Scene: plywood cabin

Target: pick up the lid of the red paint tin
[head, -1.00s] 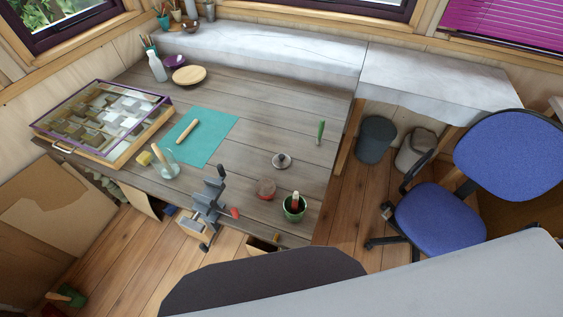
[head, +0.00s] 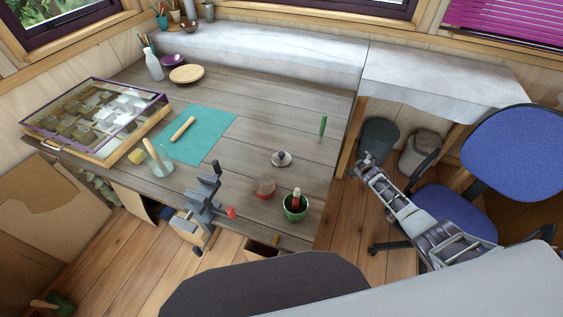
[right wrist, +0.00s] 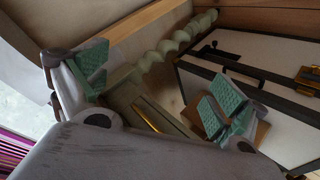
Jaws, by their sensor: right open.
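A small reddish tin (head: 265,188) stands on the wooden table near its front edge. Its top is too small to make out clearly. A round grey lid-like disc with a knob (head: 281,158) lies on the table just behind it, apart from it. My right gripper (head: 366,166) is off the table's right edge, to the right of the tin and disc. In the right wrist view its teal-padded fingers (right wrist: 158,92) are spread with nothing between them. My left gripper is not in view.
A green pot (head: 295,208) stands right of the tin, and a clamp-like vise (head: 205,200) to its left. A green-handled tool (head: 323,128) lies near the table's right edge. A blue chair (head: 510,150) and a dark bin (head: 379,138) are to the right.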

